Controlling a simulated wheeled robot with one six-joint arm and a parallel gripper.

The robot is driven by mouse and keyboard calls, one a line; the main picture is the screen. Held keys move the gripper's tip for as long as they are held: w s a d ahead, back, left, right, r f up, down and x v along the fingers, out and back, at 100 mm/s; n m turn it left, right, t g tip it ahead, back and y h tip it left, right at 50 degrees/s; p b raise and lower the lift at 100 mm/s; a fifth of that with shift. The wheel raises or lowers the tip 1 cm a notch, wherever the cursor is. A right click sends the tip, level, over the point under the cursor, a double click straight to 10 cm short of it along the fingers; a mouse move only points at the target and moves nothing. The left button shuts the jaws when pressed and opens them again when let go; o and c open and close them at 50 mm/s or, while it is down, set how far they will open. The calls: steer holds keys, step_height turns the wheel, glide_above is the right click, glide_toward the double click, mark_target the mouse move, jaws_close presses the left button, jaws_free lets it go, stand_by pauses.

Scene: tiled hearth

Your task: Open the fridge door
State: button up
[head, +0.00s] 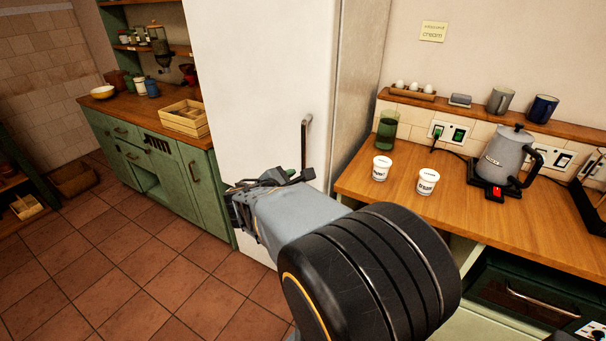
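The white fridge (255,75) stands in the middle of the head view, and its door looks shut. A dark vertical handle (304,148) is on the right side of the door front. My gripper (290,177) is at the lower visible part of the handle. My grey and black arm reaches in from the lower right and covers the lower part of the door. The fingers are small and partly hidden, so I cannot tell whether they are around the handle or only beside it, or how far apart they are.
To the right, a wooden counter (455,218) holds two white tubs, a green glass and a grey kettle (508,158). To the left, a green cabinet (150,170) carries a wooden crate (184,120). The tiled floor (120,260) at the front left is clear.

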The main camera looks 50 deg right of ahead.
mark_target(303, 157)
steer(key=w+d+f+n+t+h+b, duration=0.1)
steer(key=w+d+n, duration=0.2)
steer(key=w+d, duration=0.1)
steer(key=w+d+f+n+t+h+b, duration=0.1)
steer(key=w+d+f+n+t, duration=0.1)
steer(key=d, duration=0.5)
steer(key=w+d+f+n+t+b, duration=0.1)
steer(key=w+d+n, duration=0.4)
steer(key=w, duration=0.1)
steer(key=shift+d+f+t+h, duration=0.25)
steer(key=shift+f+t+h, duration=0.05)
steer(key=shift+f+h, duration=0.1)
steer(key=shift+c, duration=0.2)
jaws_close()
